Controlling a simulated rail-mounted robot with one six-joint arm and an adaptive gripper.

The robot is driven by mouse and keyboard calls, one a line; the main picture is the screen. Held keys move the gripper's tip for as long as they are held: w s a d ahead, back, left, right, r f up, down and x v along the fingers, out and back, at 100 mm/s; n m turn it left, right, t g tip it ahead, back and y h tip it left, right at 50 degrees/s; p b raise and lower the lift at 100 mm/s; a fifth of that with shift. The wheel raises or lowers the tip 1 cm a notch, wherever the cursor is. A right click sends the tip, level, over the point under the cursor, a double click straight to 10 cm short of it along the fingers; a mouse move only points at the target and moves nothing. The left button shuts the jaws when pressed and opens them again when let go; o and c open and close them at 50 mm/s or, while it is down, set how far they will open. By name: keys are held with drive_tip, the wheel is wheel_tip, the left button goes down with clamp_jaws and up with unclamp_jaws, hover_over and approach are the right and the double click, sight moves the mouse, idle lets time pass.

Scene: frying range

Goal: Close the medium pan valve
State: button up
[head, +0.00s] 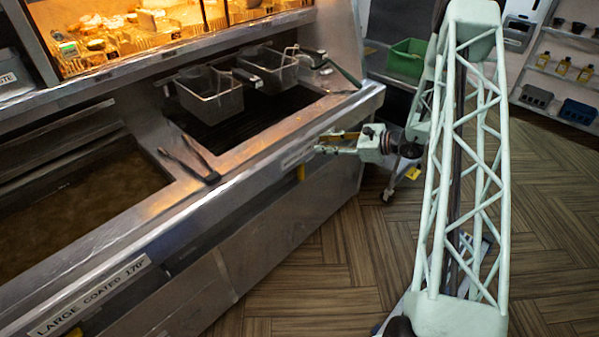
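The gripper does not appear to touch the handle.
A large oil pan (70,210) is at left, labelled "LARGE COATED 170°" (90,297). Two fryer baskets (210,97) (270,68) hang over the second pan, and tongs (190,160) lie on the divider. A green crate (407,58) stands behind my arm. The floor (320,260) in front is clear.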

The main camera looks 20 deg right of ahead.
drive_tip(key=shift+m+t, duration=0.6)
drive_tip(key=shift+m, duration=0.2)
drive_tip(key=f, duration=0.5)
drive_tip(key=shift+s+d+f, duration=0.25)
drive_tip(key=shift+d+f, duration=0.05)
drive_tip(key=shift+f, duration=0.05)
drive_tip(key=m+t+h, duration=0.2)
drive_tip(key=m+t, duration=0.2)
approach(303, 171)
drive_tip(key=s+d, duration=0.1)
drive_tip(key=s, duration=0.1)
drive_tip(key=shift+s+d+f+m+t+p, duration=0.1)
drive_tip(key=shift+s+f+m+t+p, duration=0.05)
drive_tip(key=shift+f+m+t+p, duration=0.2)
drive_tip(key=shift+b+x, duration=0.4)
drive_tip(key=shift+x, duration=6.45)
drive_tip(key=shift+f, duration=0.15)
drive_tip(key=shift+c, duration=0.4)
drive_tip(key=c, duration=0.8)
